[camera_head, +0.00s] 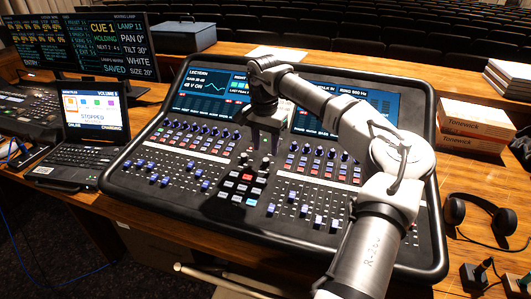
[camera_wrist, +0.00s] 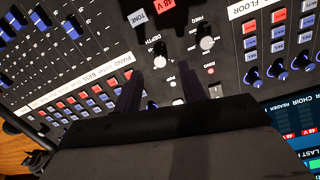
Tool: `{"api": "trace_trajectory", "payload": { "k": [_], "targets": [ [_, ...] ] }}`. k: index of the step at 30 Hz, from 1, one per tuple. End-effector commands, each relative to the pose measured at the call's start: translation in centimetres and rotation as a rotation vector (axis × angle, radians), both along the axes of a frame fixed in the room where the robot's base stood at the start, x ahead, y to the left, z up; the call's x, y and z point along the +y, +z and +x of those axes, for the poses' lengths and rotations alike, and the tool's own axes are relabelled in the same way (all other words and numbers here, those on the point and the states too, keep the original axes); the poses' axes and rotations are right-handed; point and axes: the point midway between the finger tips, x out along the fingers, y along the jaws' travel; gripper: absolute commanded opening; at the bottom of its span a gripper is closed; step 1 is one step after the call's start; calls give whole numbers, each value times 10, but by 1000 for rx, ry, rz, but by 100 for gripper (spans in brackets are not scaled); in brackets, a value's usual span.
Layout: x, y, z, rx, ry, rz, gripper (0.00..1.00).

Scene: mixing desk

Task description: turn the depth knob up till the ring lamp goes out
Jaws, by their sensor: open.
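The mixing desk (camera_head: 330,245) fills the middle of the head view. In the wrist view, which looks at it upside down, the depth knob (camera_wrist: 160,61) is a small pale round knob beside its DEPTH label. My gripper (camera_head: 265,147) is open over the middle of the desk, above the button block. In the wrist view my gripper (camera_wrist: 160,80) has its fingers apart, with the depth knob between and slightly beyond the tips. Contact cannot be told. A small reddish spot (camera_wrist: 210,70), apparently the ring lamp, shows by the right finger; whether it is lit is unclear.
A second pale knob (camera_wrist: 207,43) stands close beside the depth knob. A button block (camera_head: 242,186), faders and blue knobs surround the spot. The desk screen (camera_head: 360,98) reads RING 500 Hz. A laptop (camera_head: 90,120) stands left; headphones (camera_head: 478,212) lie right.

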Motion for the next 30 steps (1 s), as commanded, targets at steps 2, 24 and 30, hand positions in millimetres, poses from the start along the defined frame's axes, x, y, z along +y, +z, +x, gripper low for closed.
{"api": "trace_trajectory", "payload": {
  "k": [2, 24, 30],
  "targets": [
    [0, -13, -1, 3, 1, 1, 41],
    [0, -43, -1, 0, 0, 1, 20],
    [0, -43, -1, 0, 0, 1, 0]
  ]
}}
